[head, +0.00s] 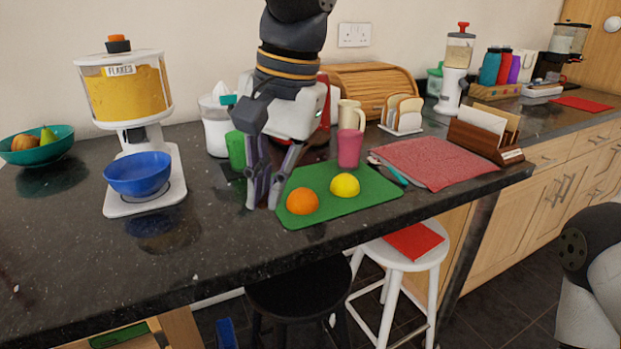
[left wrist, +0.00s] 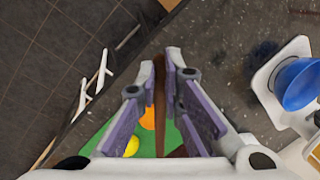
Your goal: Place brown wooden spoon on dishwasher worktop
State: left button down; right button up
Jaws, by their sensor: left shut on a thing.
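My left gripper (head: 263,203) points down over the dark granite worktop (head: 240,245), at the left edge of a green mat. In the left wrist view its purple-padded fingers (left wrist: 180,105) are closed on a thin brown strip, the brown wooden spoon (left wrist: 159,95). Most of the spoon is hidden between the fingers, and I cannot make it out in the head view. I cannot tell which stretch of worktop lies over a dishwasher. Part of my right arm shows at the right edge of the head view; its gripper is out of view.
The green mat (head: 362,202) holds an orange (head: 302,201) and a lemon (head: 344,185). A pink cup (head: 349,149) stands behind them. A cereal dispenser (head: 132,90) with a blue bowl (head: 138,174) stands left. The worktop's front left is clear; stools stand below its edge.

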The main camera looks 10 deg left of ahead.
pick_arm(q)
send_over(258, 234)
jog(key=d, duration=0.1)
jog(key=f, duration=0.6)
jog(key=shift+s+d+b, duration=0.15)
jog(key=shift+s+b, duration=0.2)
jog(key=shift+b, duration=0.05)
jog(key=shift+w+x, duration=0.15)
jog(key=shift+x, duration=0.8)
jog(key=shift+w+x, duration=0.1)
jog(key=shift+x, duration=0.8)
pick_arm(e)
jog(key=shift+s+f+g, duration=0.3)
jog(key=shift+s+f, duration=0.3)
jog(key=shift+f, duration=0.1)
pick_arm(q)
jog(key=shift+d+f, duration=0.15)
jog(key=c, duration=1.7)
grip_release()
